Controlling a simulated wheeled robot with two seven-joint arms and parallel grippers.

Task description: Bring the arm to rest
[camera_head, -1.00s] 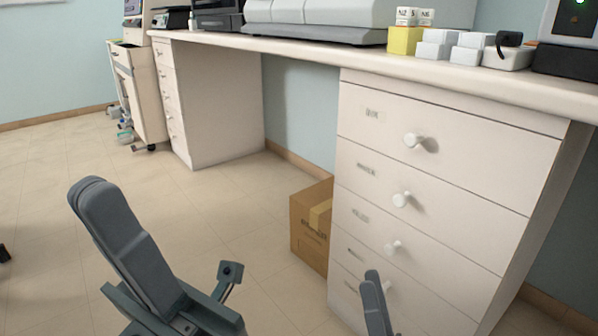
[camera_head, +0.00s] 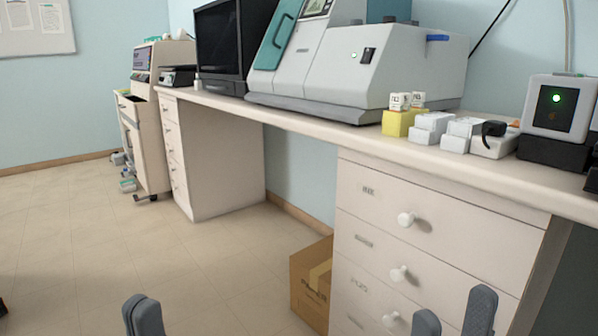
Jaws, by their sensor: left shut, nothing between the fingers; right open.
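My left gripper (camera_head: 143,314) shows at the bottom edge, left of centre, as one grey tip pointing up over the tiled floor. It is shut and empty, and the rest of it lies below the picture. My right gripper (camera_head: 453,310) shows at the bottom right as two grey fingertips standing apart. It is open with nothing between them, in front of the white drawer unit (camera_head: 455,220). Whether either gripper touches anything cannot be seen, but both appear in free space. Both arms are out of view.
The bench top (camera_head: 350,136) carries a grey machine (camera_head: 375,80), a dark monitor (camera_head: 222,45), a yellow block (camera_head: 397,124), small white boxes (camera_head: 433,124) and a device with a green light (camera_head: 557,108). A cardboard box (camera_head: 309,283) stands beside the drawers. The floor at left is open.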

